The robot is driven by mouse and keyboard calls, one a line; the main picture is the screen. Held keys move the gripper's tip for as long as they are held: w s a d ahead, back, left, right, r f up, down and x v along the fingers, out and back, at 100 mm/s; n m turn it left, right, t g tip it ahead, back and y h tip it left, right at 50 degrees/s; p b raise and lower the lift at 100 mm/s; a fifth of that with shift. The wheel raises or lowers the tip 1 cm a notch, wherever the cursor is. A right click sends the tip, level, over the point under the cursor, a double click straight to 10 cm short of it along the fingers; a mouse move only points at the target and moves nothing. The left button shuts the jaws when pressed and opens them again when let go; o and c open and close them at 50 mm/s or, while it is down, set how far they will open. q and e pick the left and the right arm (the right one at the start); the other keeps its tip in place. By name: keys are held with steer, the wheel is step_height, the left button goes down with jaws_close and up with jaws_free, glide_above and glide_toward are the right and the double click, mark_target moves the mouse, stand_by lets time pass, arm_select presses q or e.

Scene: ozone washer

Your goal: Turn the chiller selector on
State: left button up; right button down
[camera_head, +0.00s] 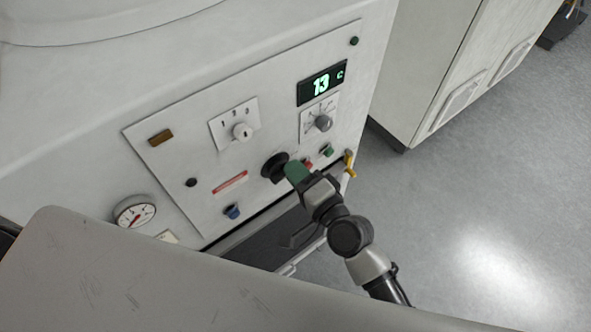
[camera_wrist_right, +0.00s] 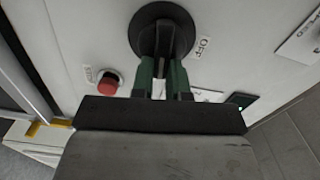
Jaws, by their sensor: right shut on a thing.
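The chiller selector looks to be the black round rotary knob (camera_head: 270,166) low on the white control panel (camera_head: 185,185). In the right wrist view the knob (camera_wrist_right: 162,18) is close, with a raised grip bar running up and down the picture. An "OFF" label stands to its right. My right gripper (camera_head: 287,170) reaches the knob from the front right. In the wrist view its green fingers (camera_wrist_right: 163,66) are shut on the bar, one on each side. The fingertips hide part of the knob. My left gripper is not in view.
A red button (camera_wrist_right: 108,83) and a green button (camera_head: 327,150) sit near the knob. A yellow-handled valve (camera_head: 349,162) is at the right.

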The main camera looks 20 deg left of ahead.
steer(key=shift+f+m, duration=0.15)
steer(key=shift+m, duration=0.65)
steer(key=c, duration=1.1)
jaws_free()
steer(key=b+v, duration=0.2)
steer(key=v, duration=0.8)
steer(key=shift+s+d+b, duration=0.25)
steer(key=shift+d+b, duration=0.1)
